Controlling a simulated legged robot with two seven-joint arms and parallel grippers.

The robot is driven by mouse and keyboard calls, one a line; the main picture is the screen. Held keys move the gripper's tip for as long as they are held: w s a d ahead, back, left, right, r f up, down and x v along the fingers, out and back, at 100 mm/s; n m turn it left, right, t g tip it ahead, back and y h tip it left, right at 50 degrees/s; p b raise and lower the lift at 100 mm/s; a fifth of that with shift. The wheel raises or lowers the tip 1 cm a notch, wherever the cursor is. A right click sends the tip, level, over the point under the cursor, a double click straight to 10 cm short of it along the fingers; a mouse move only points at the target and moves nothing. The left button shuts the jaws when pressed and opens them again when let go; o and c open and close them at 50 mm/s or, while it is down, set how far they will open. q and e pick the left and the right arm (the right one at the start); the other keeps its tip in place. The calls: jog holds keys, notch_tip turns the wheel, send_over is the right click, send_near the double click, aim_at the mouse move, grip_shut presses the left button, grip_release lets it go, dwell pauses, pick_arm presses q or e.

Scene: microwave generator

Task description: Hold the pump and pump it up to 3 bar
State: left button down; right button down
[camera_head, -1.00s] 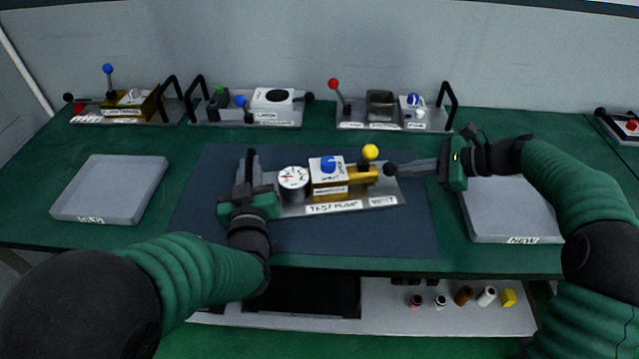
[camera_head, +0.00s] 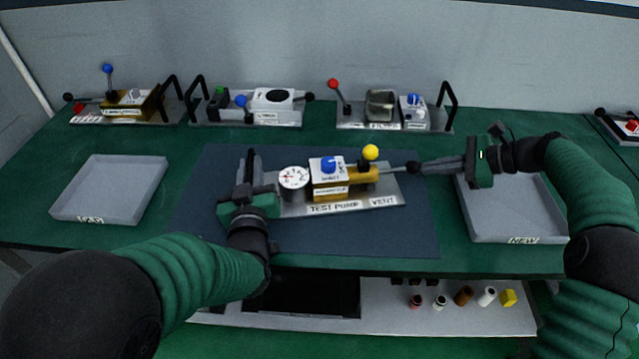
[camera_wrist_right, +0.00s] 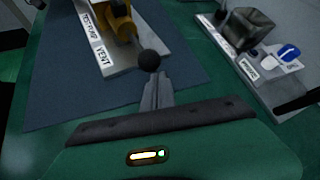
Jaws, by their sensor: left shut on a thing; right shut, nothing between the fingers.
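The test pump (camera_head: 340,205) lies on the dark mat, with a brass body (camera_head: 355,176), a round white gauge (camera_head: 293,177), a blue knob and a yellow knob. The gauge has a red needle; its reading is too small to tell. My left gripper (camera_head: 250,165) is shut on the pump's left end; the gripped part is mostly hidden. The pump's rod sticks out to the right and ends in a black ball (camera_head: 413,168), also in the right wrist view (camera_wrist_right: 149,61). My right gripper (camera_head: 424,167) is shut and empty, its fingertips at the ball.
Several other devices with levers and black handles line the back of the green table. A shelf below holds small coloured parts (camera_head: 464,296).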

aim_at(419, 169)
jog(key=shift+s+a, duration=0.15)
jog(key=shift+a, duration=0.75)
jog(key=shift+s+a, duration=0.15)
jog(key=shift+a, duration=0.5)
jog(key=shift+s+a, duration=0.15)
jog(key=shift+a, duration=0.6)
jog(key=shift+w+d, duration=0.2)
jog(key=shift+d, duration=0.95)
jog(key=shift+w+d, duration=0.2)
jog(key=shift+d, duration=0.95)
jog(key=shift+a, duration=0.1)
